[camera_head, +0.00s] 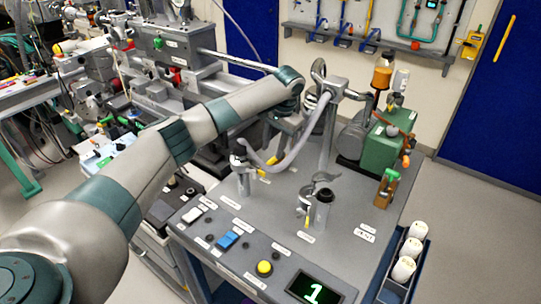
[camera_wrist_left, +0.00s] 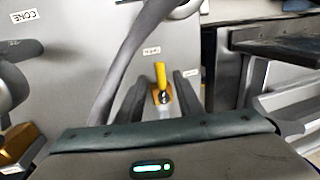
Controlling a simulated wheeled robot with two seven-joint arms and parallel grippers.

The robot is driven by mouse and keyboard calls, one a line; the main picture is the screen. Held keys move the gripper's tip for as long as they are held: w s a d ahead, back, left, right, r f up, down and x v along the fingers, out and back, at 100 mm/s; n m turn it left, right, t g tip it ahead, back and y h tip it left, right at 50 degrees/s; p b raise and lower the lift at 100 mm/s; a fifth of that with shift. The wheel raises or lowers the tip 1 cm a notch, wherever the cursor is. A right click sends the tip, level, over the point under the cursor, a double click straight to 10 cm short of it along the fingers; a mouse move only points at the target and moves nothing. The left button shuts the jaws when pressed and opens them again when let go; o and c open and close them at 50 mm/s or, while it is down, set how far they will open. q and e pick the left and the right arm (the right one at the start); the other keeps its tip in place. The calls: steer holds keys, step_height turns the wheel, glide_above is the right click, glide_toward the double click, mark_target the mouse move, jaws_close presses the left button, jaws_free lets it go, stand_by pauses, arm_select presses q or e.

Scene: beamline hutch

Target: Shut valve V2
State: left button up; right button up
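A valve with a yellow lever handle (camera_wrist_left: 160,76) stands between my left gripper's fingers (camera_wrist_left: 161,100) in the left wrist view. The fingers are apart, one on each side of the valve, with a visible gap to the lever. A small label (camera_wrist_left: 151,51) lies just beyond the lever, too blurred to read surely as V2. In the head view my left gripper (camera_head: 280,140) points down over the back left of the grey bench, partly hidden by my wrist. A yellow lever (camera_head: 272,160) shows just below it. My right gripper is not in view.
A grey hose (camera_head: 305,140) runs close beside my left gripper. A dark cylinder (camera_head: 322,208) on the bench has another yellow lever (camera_head: 307,222) by it. A green pump (camera_head: 382,145) stands at the back right. The front panel has a yellow button (camera_head: 264,268) and a display (camera_head: 315,291).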

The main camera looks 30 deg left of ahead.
mark_target(270, 162)
arm_select(q)
steer(key=shift+w+a+f+p, duration=0.1)
steer(key=shift+a+f+p, duration=0.1)
steer(key=shift+f, duration=0.7)
steer(key=shift+s+a+f+p, duration=0.1)
steer(key=shift+a+f+p, duration=0.05)
steer(key=shift+f, duration=0.75)
steer(key=shift+w+a+f+p, duration=0.1)
steer(key=shift+a+f+p, duration=0.1)
steer(key=shift+f, duration=0.7)
jaws_close()
